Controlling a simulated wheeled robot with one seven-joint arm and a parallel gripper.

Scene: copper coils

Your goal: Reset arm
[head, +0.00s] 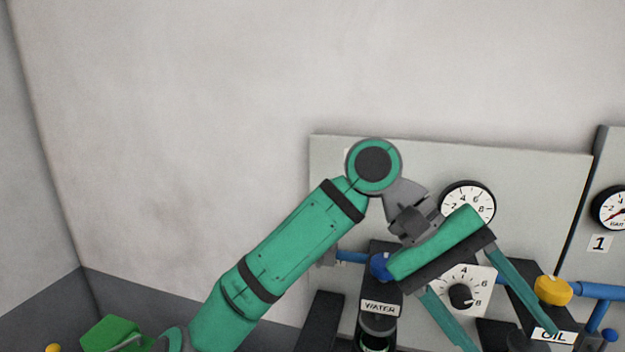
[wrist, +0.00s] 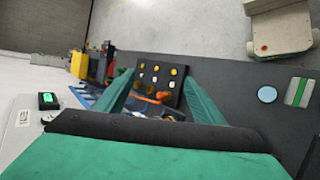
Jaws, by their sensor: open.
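My green arm reaches up from the lower left in the head view and bends down at its elbow joint. My gripper (head: 505,335) is at the lower right of the head view, in front of the grey panel (head: 420,160). Its two green fingers are spread apart and point down and to the right. In the wrist view my gripper (wrist: 160,95) also shows two fingers set wide, with nothing held between them. A dark board with yellow, white and orange knobs (wrist: 158,80) shows beyond the fingertips.
The panel carries a gauge (head: 468,203), a dial (head: 462,296), a blue valve (head: 380,267) and a WATER label (head: 380,308). A yellow knob (head: 553,290) on a blue pipe (head: 600,291) and an OIL label (head: 553,336) lie near the gripper. The upper left wall is clear.

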